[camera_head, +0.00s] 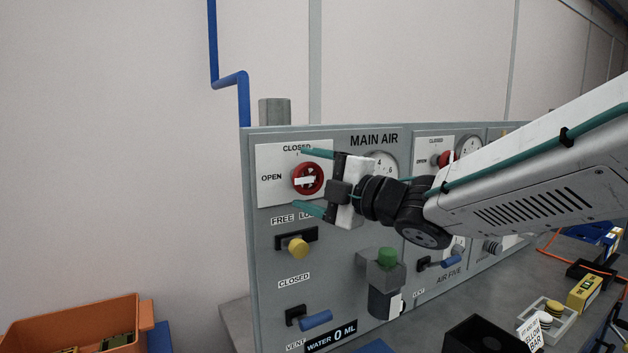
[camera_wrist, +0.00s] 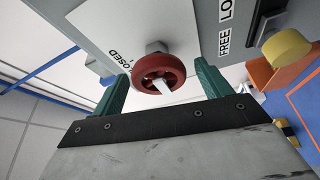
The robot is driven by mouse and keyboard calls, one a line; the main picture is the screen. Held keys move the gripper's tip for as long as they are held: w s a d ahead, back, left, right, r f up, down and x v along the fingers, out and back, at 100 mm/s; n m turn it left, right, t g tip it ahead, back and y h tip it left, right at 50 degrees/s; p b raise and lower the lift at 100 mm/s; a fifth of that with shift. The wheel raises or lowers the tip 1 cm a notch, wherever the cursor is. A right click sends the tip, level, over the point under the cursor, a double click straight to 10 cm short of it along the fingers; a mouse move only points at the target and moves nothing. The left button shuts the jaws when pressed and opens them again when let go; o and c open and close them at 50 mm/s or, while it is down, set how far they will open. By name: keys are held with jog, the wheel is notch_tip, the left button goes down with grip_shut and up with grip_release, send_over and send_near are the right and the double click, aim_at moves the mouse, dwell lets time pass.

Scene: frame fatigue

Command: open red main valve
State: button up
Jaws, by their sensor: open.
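The red main valve (camera_head: 307,179) is a round red handwheel with a white bar across it, on a white plate of the grey MAIN AIR panel (camera_head: 350,240). The plate reads CLOSED above the wheel and OPEN to its left. The white bar lies about level, its left end toward OPEN. My gripper (camera_head: 312,180) is open in front of the wheel, one teal finger above it and one below. In the wrist view the red wheel (camera_wrist: 159,73) sits between the two teal fingers (camera_wrist: 162,85), with a visible gap on each side. I cannot tell how deep the fingers reach.
A yellow knob (camera_head: 298,246) and a blue lever (camera_head: 315,319) sit below the valve. A green-topped unit (camera_head: 386,258) juts from the panel. An orange bin (camera_head: 75,330) stands at lower left. Small boxes and trays lie on the bench at right.

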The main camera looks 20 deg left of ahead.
jog(key=v, duration=0.6)
jog(key=shift+s+d, duration=0.15)
jog(key=shift+d, duration=0.25)
